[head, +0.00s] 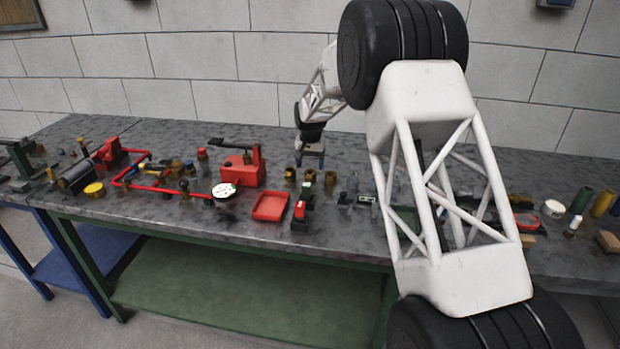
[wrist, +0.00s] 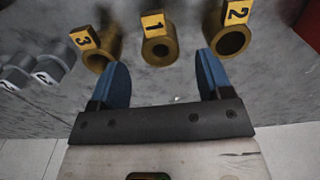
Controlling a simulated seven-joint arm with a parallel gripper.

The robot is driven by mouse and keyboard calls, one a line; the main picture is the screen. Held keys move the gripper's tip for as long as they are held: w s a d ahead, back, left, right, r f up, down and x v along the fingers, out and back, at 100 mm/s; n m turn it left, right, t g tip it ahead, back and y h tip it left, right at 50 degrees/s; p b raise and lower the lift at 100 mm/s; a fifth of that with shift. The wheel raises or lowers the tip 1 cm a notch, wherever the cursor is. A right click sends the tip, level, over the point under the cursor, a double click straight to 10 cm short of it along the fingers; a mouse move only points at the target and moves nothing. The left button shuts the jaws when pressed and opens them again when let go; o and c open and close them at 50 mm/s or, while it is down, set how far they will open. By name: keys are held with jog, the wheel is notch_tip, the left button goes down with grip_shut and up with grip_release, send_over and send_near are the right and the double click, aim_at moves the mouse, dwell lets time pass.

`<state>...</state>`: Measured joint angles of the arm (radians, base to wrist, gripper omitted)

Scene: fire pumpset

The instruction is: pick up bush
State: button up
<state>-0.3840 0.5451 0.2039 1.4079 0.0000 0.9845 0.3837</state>
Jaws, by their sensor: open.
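Three brass-coloured hollow bushes stand in a row on the table, each with a yellow number tag. In the wrist view, bush 3 (wrist: 101,58) is at left, bush 1 (wrist: 160,51) is in the middle and bush 2 (wrist: 229,42) is at right. They also show small in the head view as a left one (head: 290,174), a middle one (head: 310,176) and a right one (head: 330,179). My gripper (head: 311,163) is open and empty just behind the row. Its blue fingers (wrist: 162,62) point towards the row, with bush 1 ahead of the gap between them.
A red hand pump (head: 240,170) and a red tray (head: 270,206) stand to the left of the bushes. A red-and-black item (head: 302,209) lies in front. Grey parts (wrist: 35,70) lie beyond bush 3. The wall (head: 190,60) runs behind the table.

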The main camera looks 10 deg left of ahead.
aim_at(310, 172)
jog(key=shift+f, duration=2.25)
jog(key=c, duration=1.2)
jog(key=shift+r, duration=0.15)
notch_tip(310, 172, up, 10)
